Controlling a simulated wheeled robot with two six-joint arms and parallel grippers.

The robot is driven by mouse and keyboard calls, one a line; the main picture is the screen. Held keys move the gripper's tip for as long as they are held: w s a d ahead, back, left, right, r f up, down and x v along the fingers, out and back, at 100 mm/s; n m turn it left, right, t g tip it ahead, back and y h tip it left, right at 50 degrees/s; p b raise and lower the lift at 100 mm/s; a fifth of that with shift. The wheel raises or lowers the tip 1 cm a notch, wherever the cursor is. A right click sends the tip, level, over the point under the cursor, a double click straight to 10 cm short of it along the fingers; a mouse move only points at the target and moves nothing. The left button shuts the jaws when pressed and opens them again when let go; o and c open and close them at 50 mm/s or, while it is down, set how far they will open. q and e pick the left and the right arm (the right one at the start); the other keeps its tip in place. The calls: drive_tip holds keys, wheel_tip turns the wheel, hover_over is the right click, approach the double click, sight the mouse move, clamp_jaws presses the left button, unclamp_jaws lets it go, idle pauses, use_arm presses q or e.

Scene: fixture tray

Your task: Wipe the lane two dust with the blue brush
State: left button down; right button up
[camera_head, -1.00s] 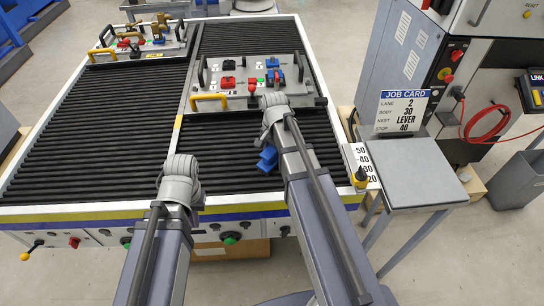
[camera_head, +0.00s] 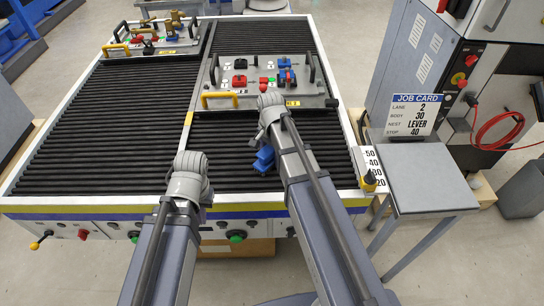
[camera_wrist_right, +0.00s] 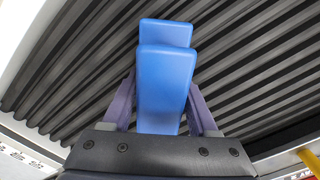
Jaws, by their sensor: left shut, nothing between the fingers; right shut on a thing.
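My right gripper (camera_wrist_right: 163,105) is shut on the blue brush (camera_wrist_right: 166,80), whose smooth blue body fills the middle of the right wrist view. In the head view the brush (camera_head: 264,160) shows below my right wrist, over the black ribbed right-hand lane (camera_head: 235,160). Whether it touches the ribs I cannot tell. My left gripper (camera_head: 188,180) is shut and empty near the front edge of the table; its fingertips are largely hidden by the wrist. No dust can be made out on the lanes. The job card (camera_head: 414,114) reads lane 2, body 30, nest lever, stop 40.
A grey fixture tray (camera_head: 225,102) with a yellow handle and red, black and blue parts lies on the right-hand lane, beyond the brush. Another tray (camera_head: 120,50) stands at the far left. A numbered stop scale (camera_head: 371,168) is on the right edge. The left lane's front is clear.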

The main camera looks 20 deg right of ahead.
drive_tip(key=shift+r+p, duration=2.95)
drive_tip(key=shift+r, duration=0.05)
drive_tip(key=shift+r+p, duration=1.5)
